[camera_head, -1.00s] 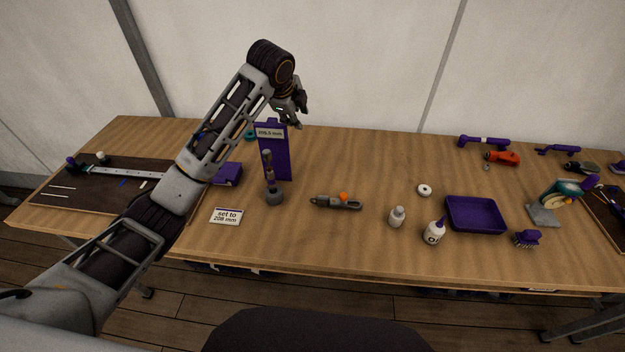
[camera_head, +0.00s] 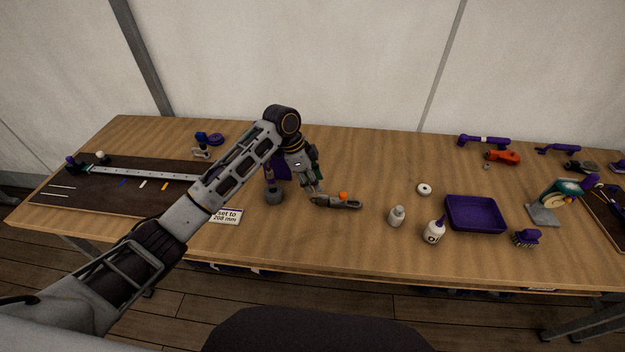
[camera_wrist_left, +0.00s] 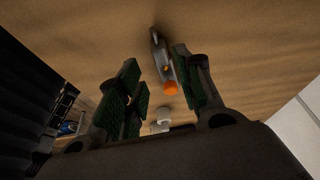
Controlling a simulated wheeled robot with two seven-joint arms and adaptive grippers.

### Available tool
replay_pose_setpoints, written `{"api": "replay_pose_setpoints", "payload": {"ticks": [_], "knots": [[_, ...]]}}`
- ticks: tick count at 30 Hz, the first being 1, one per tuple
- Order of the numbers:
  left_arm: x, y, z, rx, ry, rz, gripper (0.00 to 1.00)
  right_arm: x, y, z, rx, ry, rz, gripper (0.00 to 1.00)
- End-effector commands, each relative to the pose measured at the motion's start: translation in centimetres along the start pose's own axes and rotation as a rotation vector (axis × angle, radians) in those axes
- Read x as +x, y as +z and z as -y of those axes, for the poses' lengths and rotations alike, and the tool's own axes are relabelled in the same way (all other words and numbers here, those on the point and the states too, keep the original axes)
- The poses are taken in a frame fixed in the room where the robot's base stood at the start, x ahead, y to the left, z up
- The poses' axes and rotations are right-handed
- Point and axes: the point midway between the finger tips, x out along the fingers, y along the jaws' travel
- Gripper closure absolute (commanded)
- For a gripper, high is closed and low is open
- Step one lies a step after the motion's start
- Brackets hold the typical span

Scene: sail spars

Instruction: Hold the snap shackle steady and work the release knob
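The snap shackle (camera_head: 350,205) is a small grey metal fitting lying flat on the wooden table. Its orange release knob (camera_head: 343,195) stands up on its upper side. My left gripper (camera_head: 316,196) reaches down at the shackle's left end, and its fingers hide part of that end. In the left wrist view the fingers are spread, with green pads facing inward. The shackle (camera_wrist_left: 159,48) and the knob (camera_wrist_left: 170,88) show beyond and between them, nearer the right finger. I cannot tell whether a finger touches the shackle. My right gripper is in neither view.
A dark upright tool (camera_head: 274,195) stands close left of the gripper, with a purple stand partly hidden behind. A label card (camera_head: 228,217) lies left.

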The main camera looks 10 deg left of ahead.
Motion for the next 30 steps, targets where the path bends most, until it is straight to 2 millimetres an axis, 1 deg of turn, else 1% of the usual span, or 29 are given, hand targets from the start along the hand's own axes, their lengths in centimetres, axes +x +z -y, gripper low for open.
{"api": "replay_pose_setpoints", "payload": {"ticks": [8, 14, 30], "knots": [[0.1, 0.0, 0.0, 0.001, -0.001, 0.001, 0.64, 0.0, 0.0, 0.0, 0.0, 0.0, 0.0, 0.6], [0.8, 0.0, 0.0, 0.002, -0.001, 0.002, 0.64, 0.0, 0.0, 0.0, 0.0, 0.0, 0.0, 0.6], [5.4, 0.0, 0.0, 0.001, -0.002, 0.001, 0.64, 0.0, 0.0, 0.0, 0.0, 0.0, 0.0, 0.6]]}}
